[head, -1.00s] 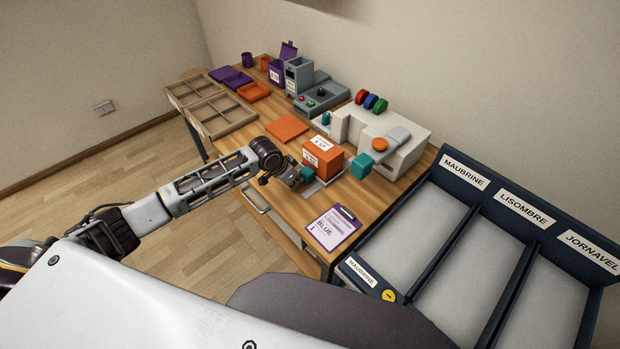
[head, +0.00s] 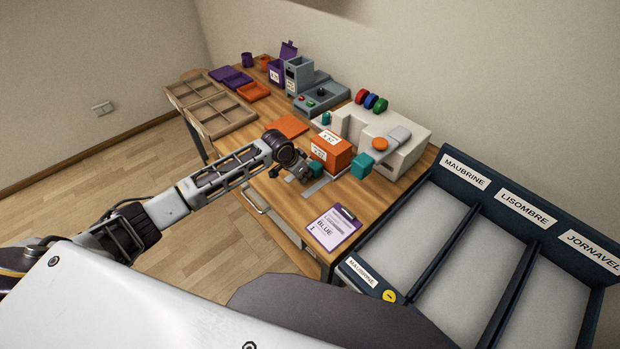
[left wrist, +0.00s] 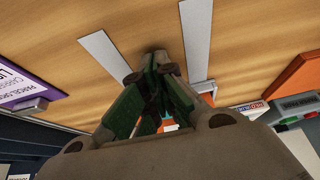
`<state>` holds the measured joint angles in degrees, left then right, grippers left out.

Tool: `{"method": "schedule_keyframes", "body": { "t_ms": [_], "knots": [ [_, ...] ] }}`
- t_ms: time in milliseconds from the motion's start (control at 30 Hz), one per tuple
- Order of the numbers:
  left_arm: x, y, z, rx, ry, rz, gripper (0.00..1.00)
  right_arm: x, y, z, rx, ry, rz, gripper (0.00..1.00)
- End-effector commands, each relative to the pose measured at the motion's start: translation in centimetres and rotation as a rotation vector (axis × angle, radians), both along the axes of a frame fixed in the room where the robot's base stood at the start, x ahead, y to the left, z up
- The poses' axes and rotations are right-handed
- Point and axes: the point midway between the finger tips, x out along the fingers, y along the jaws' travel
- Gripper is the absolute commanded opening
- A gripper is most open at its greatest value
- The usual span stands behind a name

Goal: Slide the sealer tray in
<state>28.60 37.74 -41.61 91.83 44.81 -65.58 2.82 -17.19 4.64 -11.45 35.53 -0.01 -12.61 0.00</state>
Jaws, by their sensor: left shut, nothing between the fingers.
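The cream sealer (head: 408,151) stands on the bench, with an orange round button (head: 380,144) on top and a teal block (head: 361,166) at its front. An orange box (head: 331,151) with white labels sits in front of the sealer's opening, on the tray, whose plate is mostly hidden. The tray's teal handle (head: 316,168) faces my left gripper (head: 306,173). The gripper is shut and empty, against or very close to the handle; contact is unclear. In the left wrist view the closed fingers (left wrist: 153,80) lie between two grey rails (left wrist: 195,45). My right gripper is out of view.
A purple clipboard (head: 333,228) lies near the bench's front edge. A dark sorting rack (head: 476,221) with labelled lanes stands at right. An orange flat panel (head: 292,126), a grey machine (head: 320,97) and wooden trays (head: 218,117) are farther back left.

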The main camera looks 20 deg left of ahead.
Motion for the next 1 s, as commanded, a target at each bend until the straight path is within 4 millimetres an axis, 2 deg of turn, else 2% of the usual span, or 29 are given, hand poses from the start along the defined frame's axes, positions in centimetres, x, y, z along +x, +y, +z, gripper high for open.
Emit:
{"method": "schedule_keyframes", "body": {
  "t_ms": [1000],
  "knots": [
    [3.7, -2.3, 0.0, -0.001, 0.000, 0.000, 0.00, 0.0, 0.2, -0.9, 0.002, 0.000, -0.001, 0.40]
  ]
}}
